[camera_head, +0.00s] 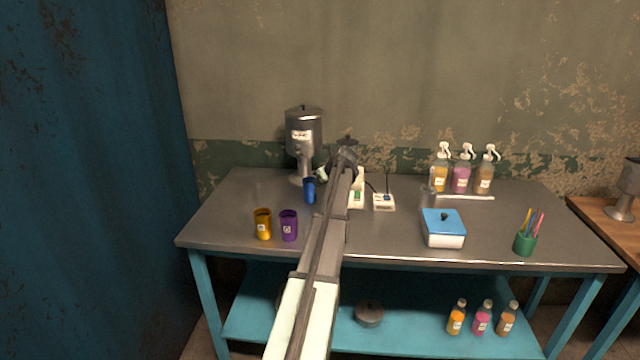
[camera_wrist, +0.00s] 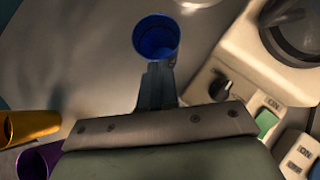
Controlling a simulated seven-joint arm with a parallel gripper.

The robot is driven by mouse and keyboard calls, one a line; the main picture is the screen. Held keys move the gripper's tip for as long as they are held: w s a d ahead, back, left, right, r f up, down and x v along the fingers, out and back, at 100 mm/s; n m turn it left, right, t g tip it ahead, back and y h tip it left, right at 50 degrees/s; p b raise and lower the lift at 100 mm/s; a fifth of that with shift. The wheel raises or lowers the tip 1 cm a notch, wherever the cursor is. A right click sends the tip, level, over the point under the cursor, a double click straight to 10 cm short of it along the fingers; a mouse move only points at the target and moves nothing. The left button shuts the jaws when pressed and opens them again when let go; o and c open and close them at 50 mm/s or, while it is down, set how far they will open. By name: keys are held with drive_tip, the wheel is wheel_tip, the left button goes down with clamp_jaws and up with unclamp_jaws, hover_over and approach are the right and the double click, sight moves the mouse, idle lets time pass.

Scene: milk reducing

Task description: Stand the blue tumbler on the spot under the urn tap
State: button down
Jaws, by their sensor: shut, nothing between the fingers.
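The blue tumbler (camera_head: 309,190) stands upright in front of the urn's foot on the grey table. In the wrist view I look down into its open mouth (camera_wrist: 156,35), and it looks empty. The silver urn (camera_head: 303,132) stands on its pedestal just behind the tumbler; its tap and the spot under it cannot be made out clearly. My gripper (camera_wrist: 157,70) is shut and empty, its fingertips close beside the tumbler's near side. I cannot tell whether they touch it. In the head view my arm largely hides the fingers.
A yellow cup (camera_head: 263,224) and a purple cup (camera_head: 288,226) stand at the front left. A white appliance (camera_wrist: 245,60) with a black knob is close right of my gripper. A blue-lidded box (camera_head: 443,229) and pump bottles (camera_head: 461,176) stand farther right.

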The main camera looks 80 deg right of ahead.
drive_tip(key=w+d, duration=0.5)
drive_tip(key=shift+d, duration=0.15)
